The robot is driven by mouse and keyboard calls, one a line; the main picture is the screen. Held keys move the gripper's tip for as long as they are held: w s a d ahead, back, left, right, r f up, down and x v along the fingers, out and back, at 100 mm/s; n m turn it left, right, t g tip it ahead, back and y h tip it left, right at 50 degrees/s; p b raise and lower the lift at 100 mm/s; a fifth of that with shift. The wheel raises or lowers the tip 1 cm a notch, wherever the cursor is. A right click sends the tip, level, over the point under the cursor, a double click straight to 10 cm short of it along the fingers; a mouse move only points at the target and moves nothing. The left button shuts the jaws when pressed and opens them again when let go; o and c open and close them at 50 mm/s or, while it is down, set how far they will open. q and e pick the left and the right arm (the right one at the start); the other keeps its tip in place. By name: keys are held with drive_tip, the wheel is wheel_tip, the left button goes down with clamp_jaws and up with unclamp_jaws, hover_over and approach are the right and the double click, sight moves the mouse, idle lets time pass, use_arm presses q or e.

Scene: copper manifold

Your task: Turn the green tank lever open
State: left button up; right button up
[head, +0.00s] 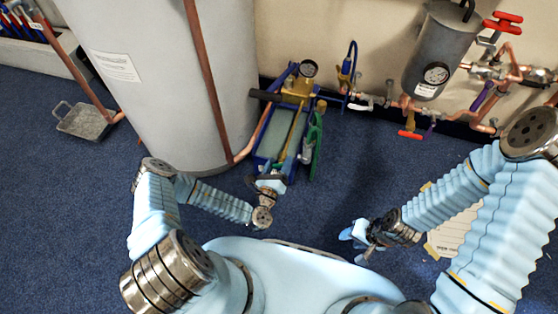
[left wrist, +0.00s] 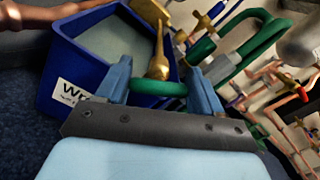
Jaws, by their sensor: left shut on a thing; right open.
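The green lever (left wrist: 155,88) shows in the left wrist view as a short bar below a brass tapered fitting (left wrist: 158,62), at the front of a blue tank. My left gripper (left wrist: 159,75) has one finger at each end of this bar and is shut on it. In the head view, my left gripper (head: 270,180) is at the near end of the blue pump tank (head: 266,140), and the lever is hidden there. My right gripper (head: 358,238) is open and empty over the blue carpet, to the right of the tank and apart from it.
A large white cylinder (head: 160,80) stands close to the left of the tank. Green hoses (head: 316,145) lie along the tank's right side. Copper pipes with red-handled valves (head: 411,134) and a grey vessel (head: 440,45) are at the back right. Carpet between my grippers is clear.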

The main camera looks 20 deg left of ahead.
use_arm(q)
drive_tip(key=n+p, duration=0.1)
drive_tip(key=n, duration=0.2)
drive_tip(key=shift+a, duration=0.1)
drive_tip(key=n, duration=0.2)
drive_tip(key=shift+n, duration=0.4)
drive_tip(key=n, duration=0.3)
drive_tip(key=shift+a+f+p, duration=0.1)
drive_tip(key=shift+f+p, duration=0.1)
drive_tip(key=shift+p, duration=0.15)
drive_tip(key=shift+f+n, duration=0.1)
drive_tip(key=shift+n, duration=1.5)
drive_tip(key=o, duration=1)
drive_tip(key=shift+c, duration=0.2)
